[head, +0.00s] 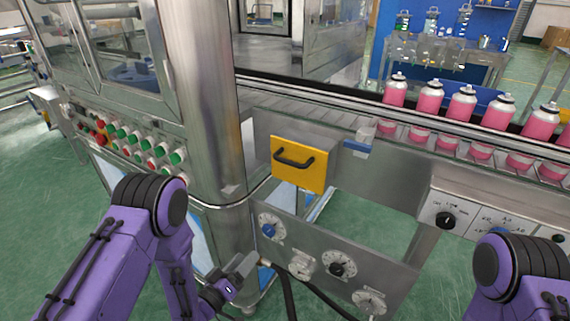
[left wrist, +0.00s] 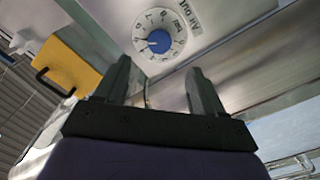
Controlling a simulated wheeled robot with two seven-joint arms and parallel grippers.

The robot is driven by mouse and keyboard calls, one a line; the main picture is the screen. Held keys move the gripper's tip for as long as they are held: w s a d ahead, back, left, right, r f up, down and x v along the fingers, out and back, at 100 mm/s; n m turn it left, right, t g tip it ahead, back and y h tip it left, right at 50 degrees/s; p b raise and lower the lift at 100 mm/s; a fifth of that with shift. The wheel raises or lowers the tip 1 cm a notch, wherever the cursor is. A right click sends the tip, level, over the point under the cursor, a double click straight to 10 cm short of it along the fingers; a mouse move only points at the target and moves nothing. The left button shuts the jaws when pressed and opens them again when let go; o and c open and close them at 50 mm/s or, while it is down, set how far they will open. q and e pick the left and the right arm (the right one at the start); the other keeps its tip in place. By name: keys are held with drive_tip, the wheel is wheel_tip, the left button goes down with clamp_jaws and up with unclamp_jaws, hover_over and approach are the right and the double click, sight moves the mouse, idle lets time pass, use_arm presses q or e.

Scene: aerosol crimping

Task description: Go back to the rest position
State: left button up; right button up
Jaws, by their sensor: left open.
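My left gripper (head: 238,270) is low in the middle of the head view, in front of the machine's lower panel and below the blue-centred dial. In the left wrist view its two fingers (left wrist: 158,85) stand apart with nothing between them. The blue-centred dial (left wrist: 158,40) shows beyond and above the fingertips, apart from them. The same dial (head: 269,230) sits at the left end of the dial panel in the head view. My right arm shows at the lower right of the head view, but its gripper is out of the picture.
A yellow plate with a black handle (head: 298,163) is above the dials. Several more dials (head: 343,265) line the panel. Several pink cans (head: 430,98) stand on the conveyor at the right. Red and green buttons (head: 130,138) are at the left. Green floor (head: 50,200) is open at the left.

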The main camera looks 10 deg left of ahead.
use_arm(q)
drive_tip(key=s+a+f+g+y+p, duration=0.2)
drive_tip(key=s+a+f+g+y, duration=0.15)
drive_tip(key=s, duration=0.25)
drive_tip(key=s+a+f+g+y+p, duration=0.2)
drive_tip(key=s+f+g+y, duration=0.1)
drive_tip(key=s+f+g, duration=0.15)
drive_tip(key=s+a+r+n+g+y+p, duration=0.1)
drive_tip(key=s+a+g+p, duration=0.1)
drive_tip(key=s, duration=0.6)
drive_tip(key=s+a+r+n+g+y+p, duration=0.1)
drive_tip(key=s+a+g+y+p, duration=0.1)
drive_tip(key=s, duration=0.6)
drive_tip(key=shift+s+a+r+g+p, duration=0.25)
drive_tip(key=shift+g+p, duration=0.2)
drive_tip(key=shift+g, duration=0.45)
